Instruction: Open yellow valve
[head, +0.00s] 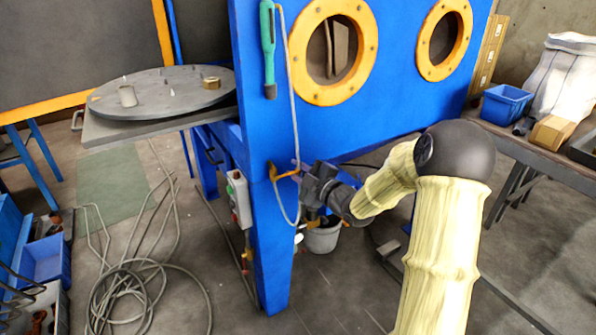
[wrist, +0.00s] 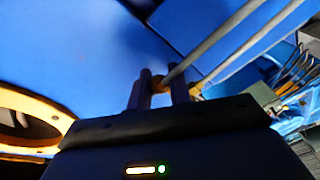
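The yellow valve (head: 284,172) is a small orange-yellow handle on the blue cabinet's front corner post, just below the cabinet body. My gripper (head: 302,171) is at the valve's right side, reaching in from the right. Part of the valve is hidden by the fingers.
A pale hose (head: 293,110) hangs down past the valve, close to my gripper. A switch box (head: 239,199) is on the post's left. A grey bucket (head: 322,236) stands below. The blue cabinet (head: 266,130) rises behind; a coiled cable (head: 130,290) lies on the floor.

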